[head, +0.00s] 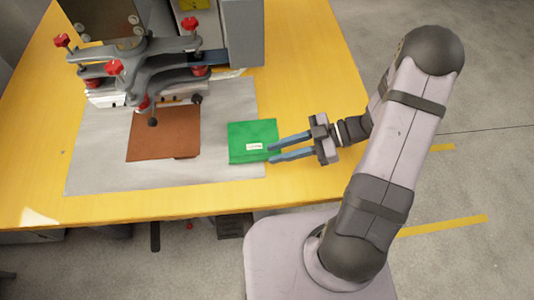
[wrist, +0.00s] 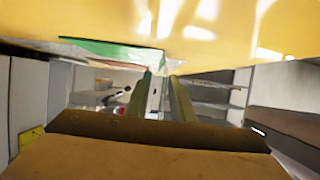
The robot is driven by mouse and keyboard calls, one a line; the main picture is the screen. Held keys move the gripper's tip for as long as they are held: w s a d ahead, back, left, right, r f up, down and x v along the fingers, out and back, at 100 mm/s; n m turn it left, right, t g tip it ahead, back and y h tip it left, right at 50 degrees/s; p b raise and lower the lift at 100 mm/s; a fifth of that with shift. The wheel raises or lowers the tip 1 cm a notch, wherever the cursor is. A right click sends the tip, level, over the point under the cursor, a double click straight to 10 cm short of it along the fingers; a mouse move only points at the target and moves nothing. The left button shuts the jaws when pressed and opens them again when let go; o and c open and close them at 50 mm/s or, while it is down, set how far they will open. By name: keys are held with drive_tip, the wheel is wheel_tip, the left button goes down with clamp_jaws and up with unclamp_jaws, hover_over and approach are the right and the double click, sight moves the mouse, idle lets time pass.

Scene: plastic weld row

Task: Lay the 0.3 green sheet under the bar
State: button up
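The green sheet (head: 240,133) lies at the right edge of the grey mat, partly over the yellow table. It carries a small white label too small to read. In the wrist view, a green strip (wrist: 105,48) shows at upper left, by the fingertips. My gripper (head: 269,153) comes in from the right. Its two blue-grey fingers are apart, with the tips at the sheet's right edge. I cannot tell if they touch it. In the wrist view the fingers (wrist: 163,78) also stand apart. The pale metal bar (head: 110,99) sits low under the grey clamp frame at upper left.
A brown sheet (head: 160,136) lies on the grey mat (head: 95,165), its far edge near the clamp frame. The grey clamp frame (head: 150,47) has several red knobs. A grey machine housing (head: 243,35) stands behind. The yellow table (head: 310,85) is clear at far right.

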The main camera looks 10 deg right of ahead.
drive_tip(key=v, duration=0.7)
drive_tip(key=shift+d, duration=0.15)
